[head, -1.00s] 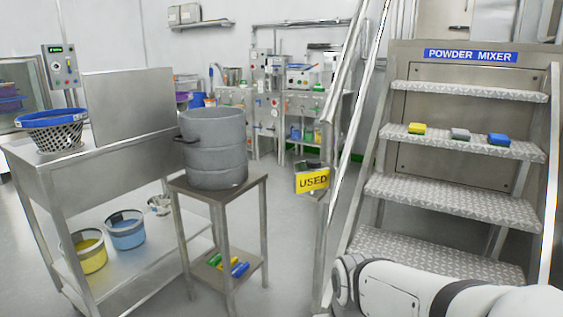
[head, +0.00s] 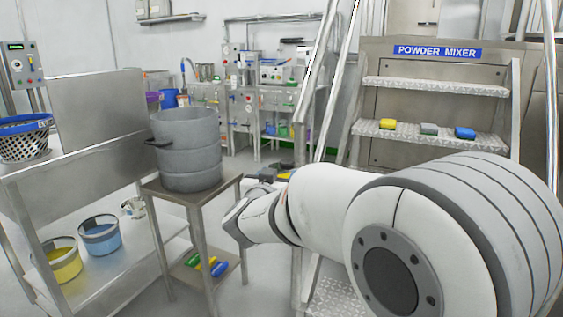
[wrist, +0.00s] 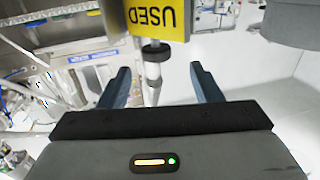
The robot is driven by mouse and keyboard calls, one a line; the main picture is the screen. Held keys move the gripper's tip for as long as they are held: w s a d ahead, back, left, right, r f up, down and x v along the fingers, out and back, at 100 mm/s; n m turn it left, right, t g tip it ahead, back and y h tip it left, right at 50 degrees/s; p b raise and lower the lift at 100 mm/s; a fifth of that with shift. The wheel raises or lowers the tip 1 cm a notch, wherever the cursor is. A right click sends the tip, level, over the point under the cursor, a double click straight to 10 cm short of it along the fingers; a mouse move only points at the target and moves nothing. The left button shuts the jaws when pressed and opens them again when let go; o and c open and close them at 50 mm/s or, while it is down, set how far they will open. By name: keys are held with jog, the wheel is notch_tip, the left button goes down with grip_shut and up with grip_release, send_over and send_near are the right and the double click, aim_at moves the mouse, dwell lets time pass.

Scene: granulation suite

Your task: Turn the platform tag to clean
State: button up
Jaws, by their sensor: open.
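The platform tag (wrist: 160,18) is a yellow plate reading USED, upside down in the wrist view. It is at the top of that view, with a dark collar (wrist: 155,53) and a pale post (wrist: 153,82) below it. My gripper (wrist: 160,80) is open, its two dark fingers apart on either side of the post in the picture. I cannot tell how far the fingertips are from the tag. In the head view my gripper (head: 268,176) is small and partly hidden behind my white arm, and the tag is mostly hidden there.
Metal steps under a POWDER MIXER sign (head: 437,52) stand at the right, with yellow, grey and blue blocks on a tread. A grey pot (head: 187,150) stands on a small metal stand (head: 150,186) close to my arm. A steel bench (head: 60,185) is at the left.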

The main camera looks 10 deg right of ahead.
aim_at(285, 167)
jog(key=shift+w+d, duration=0.15)
jog(key=shift+d, duration=0.05)
jog(key=shift+h, duration=0.3)
jog(key=b+x, duration=0.2)
jog(key=x, duration=0.4)
jog(key=shift+w+d+b, duration=0.3)
jog(key=shift+w+b, duration=0.1)
jog(key=shift+w, duration=0.2)
jog(key=shift+c, duration=0.6)
jog(key=c, duration=0.7)
jog(key=shift+a+r, duration=0.1)
jog(key=shift+a, duration=0.15)
jog(key=shift+c, duration=0.7)
jog(key=shift+d, duration=0.2)
